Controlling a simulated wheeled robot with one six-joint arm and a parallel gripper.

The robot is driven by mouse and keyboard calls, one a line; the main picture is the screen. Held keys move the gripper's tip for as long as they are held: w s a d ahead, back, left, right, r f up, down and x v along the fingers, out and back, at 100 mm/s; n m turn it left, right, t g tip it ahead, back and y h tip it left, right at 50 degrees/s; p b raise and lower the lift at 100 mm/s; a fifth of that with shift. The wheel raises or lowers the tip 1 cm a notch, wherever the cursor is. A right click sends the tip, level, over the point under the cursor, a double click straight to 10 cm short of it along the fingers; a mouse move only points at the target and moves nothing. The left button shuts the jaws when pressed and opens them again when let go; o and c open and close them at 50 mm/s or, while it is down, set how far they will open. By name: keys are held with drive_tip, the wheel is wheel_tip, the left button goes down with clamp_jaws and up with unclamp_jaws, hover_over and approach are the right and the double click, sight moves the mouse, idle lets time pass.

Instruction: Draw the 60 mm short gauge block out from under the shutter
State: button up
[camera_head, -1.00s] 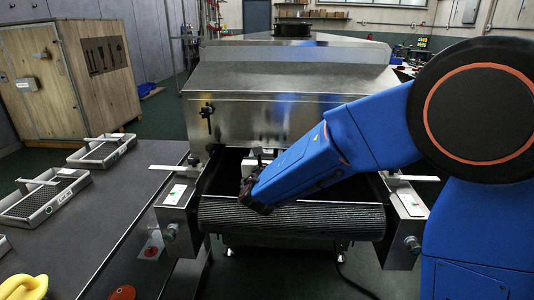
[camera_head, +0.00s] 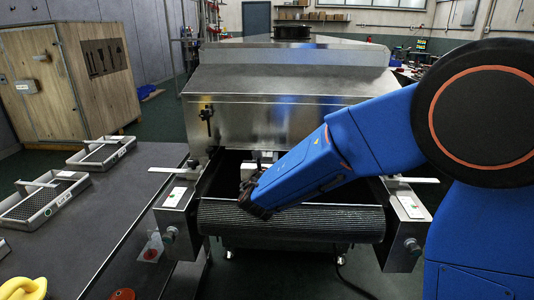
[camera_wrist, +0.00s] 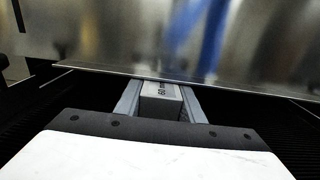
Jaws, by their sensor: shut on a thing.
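The short gauge block (camera_wrist: 161,95), grey with a dark "60" mark on top, sits between the two fingers of my gripper (camera_wrist: 160,102) in the wrist view. The gripper is shut on it. The shutter (camera_wrist: 240,55) is the shiny steel plate just beyond, its lower edge crossing close to the block's far end. I cannot tell whether that end is still beneath the edge. In the head view the shutter (camera_head: 290,120) closes the front of the dryer, and my gripper (camera_head: 249,180) is low at its mouth, above the belt; the block is hard to make out there.
The ribbed conveyor belt (camera_head: 290,218) runs out between side rails bearing a left switch plate (camera_head: 174,196) and a right one (camera_head: 411,207). On the left a dark table (camera_head: 110,215) holds mesh trays (camera_head: 45,203) and a yellow object (camera_head: 22,289).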

drive_tip(key=shift+s+a, duration=0.1)
drive_tip(key=shift+s, duration=2.35)
drive_tip(key=o, duration=1.4)
